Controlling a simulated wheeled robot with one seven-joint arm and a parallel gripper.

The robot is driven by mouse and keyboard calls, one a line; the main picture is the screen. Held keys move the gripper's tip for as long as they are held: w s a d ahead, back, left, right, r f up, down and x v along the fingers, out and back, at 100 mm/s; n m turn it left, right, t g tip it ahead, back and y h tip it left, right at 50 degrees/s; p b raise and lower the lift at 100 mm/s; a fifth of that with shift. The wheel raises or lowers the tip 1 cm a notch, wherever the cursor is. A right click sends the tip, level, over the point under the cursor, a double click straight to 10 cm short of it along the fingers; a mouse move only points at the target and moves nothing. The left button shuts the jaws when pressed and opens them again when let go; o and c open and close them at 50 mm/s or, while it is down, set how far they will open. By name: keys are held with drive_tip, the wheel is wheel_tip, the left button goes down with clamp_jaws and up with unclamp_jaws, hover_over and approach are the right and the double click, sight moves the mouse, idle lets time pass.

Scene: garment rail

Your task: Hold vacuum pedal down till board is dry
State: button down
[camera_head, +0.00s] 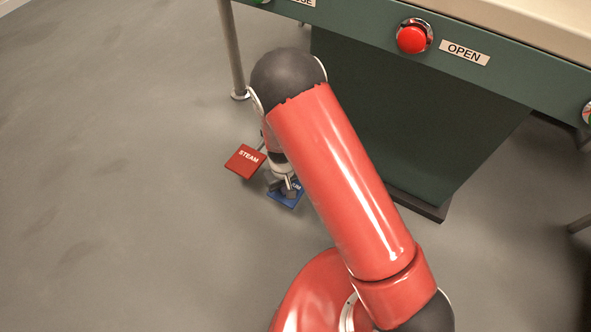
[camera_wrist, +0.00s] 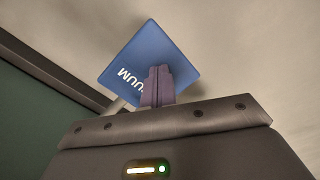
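The blue vacuum pedal (camera_head: 289,201) is low near the floor beside the dark green cabinet, partly hidden by my arm and gripper. In the wrist view the pedal (camera_wrist: 150,50) shows the end of its white lettering. My gripper (camera_head: 287,188) points down over the pedal. In the wrist view its fingers (camera_wrist: 157,84) are together with nothing between them, and their tips overlap the pedal's face. I cannot tell whether they touch it or how far the pedal is pressed. A pale top (camera_head: 545,20) shows at the upper right; I cannot see whether it is wet or dry.
A red STEAM pedal (camera_head: 245,160) sits just left of the blue one. A red button (camera_head: 411,39) by an OPEN label (camera_head: 465,52) is on the green front panel. A metal leg (camera_head: 231,50) stands behind the pedals. The grey floor (camera_head: 110,200) at left is clear.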

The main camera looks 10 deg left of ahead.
wheel_tip(320, 180, up, 8)
drive_tip(key=p, duration=0.5)
drive_tip(key=shift+r, duration=0.1)
idle(0.4)
